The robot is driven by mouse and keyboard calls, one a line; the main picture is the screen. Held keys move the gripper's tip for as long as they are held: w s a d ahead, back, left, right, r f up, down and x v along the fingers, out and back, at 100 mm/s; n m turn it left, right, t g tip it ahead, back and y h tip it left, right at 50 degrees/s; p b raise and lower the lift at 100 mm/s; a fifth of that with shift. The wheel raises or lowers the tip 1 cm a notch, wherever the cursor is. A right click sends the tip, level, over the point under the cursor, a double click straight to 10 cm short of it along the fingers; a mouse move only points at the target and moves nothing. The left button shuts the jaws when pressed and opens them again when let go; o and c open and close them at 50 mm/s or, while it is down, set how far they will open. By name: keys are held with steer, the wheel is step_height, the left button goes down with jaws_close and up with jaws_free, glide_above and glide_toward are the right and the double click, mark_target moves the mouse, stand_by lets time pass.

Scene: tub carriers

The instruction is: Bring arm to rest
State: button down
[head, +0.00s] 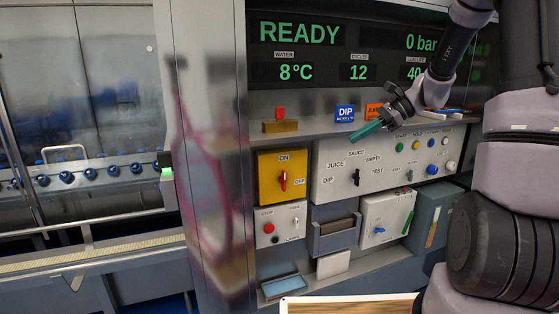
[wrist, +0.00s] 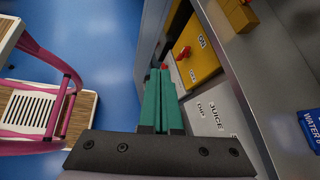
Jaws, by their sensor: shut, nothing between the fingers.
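My gripper (head: 366,130) is in front of the control panel in the head view, just below the shelf with the small signs. Its green fingers are together and empty; they also show in the wrist view (wrist: 160,100), pointing past the panel's left part toward the blue floor. My arm comes in from the upper right in the head view. The white selector panel (head: 333,182) with the JUICE, SAUCE, DIP, EMPTY and TEST labels is behind and below the gripper. I cannot tell whether the fingers touch it.
A yellow ON/OFF switch box (head: 271,164) is left of the selector panel. Blue DIP (head: 345,113) and orange signs stand on the shelf. A display (head: 299,33) reads READY. In the wrist view, a pink-framed carrier or step (wrist: 28,108) stands at left, with open floor between.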

steer(key=s+d+r+n+t+h, duration=0.1)
steer(key=s+r+n+h, duration=0.3)
steer(key=s, duration=0.7)
steer(key=s+d+r+n+t+h, duration=0.1)
steer(key=s+r+n+t+h, duration=0.3)
steer(key=s+r+n, duration=0.4)
steer(key=s, duration=0.4)
steer(key=shift+r+n+t+h, duration=0.25)
steer(key=shift+n+t+h, duration=0.05)
steer(key=shift+n, duration=0.1)
